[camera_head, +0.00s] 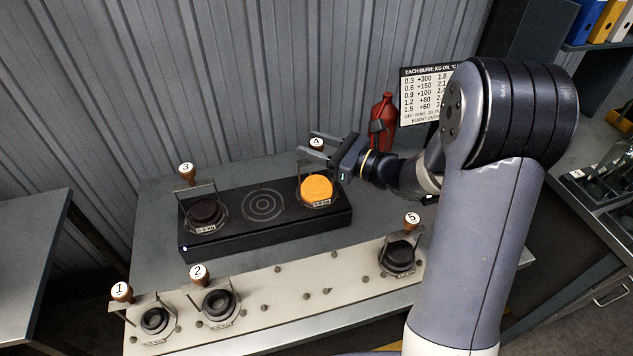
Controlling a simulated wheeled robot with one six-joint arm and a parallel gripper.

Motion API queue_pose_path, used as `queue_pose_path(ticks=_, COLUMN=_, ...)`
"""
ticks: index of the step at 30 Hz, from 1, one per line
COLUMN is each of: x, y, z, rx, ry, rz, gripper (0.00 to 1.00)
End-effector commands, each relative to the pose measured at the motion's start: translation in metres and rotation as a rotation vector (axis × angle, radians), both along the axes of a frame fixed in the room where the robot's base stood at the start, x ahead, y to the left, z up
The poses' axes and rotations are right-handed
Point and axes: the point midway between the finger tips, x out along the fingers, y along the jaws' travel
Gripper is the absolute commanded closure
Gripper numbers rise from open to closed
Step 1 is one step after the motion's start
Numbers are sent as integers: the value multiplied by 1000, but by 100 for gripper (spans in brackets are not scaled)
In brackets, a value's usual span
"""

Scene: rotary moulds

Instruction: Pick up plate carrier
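Several plate carriers with numbered brown knobs are in the head view. Carrier 4 (303,186) holds an orange disc (317,188) and stands on the right of the black block (262,236). My gripper (318,147) is at its knob, fingers spread and pointing left. The knob labelled 4 (316,143) shows between the fingers; I cannot tell if they touch it. Carrier 3 (206,211) stands on the block's left with a dark disc. Carriers 1 (154,321), 2 (219,304) and 5 (399,257) stand on the pale front strip with dark discs.
The block's middle ring mark (263,205) is bare. A red bottle (382,122) and a sign (423,95) stand behind my gripper. A corrugated wall (200,70) closes the back. Small pegs dot the pale strip (262,325). A separate table (30,240) is at left.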

Motion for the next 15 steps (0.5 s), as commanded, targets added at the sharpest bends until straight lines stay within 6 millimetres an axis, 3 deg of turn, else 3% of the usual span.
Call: queue_pose_path(ticks=15, x=0, y=0, z=0, rx=0, ry=0, rz=0, gripper=100)
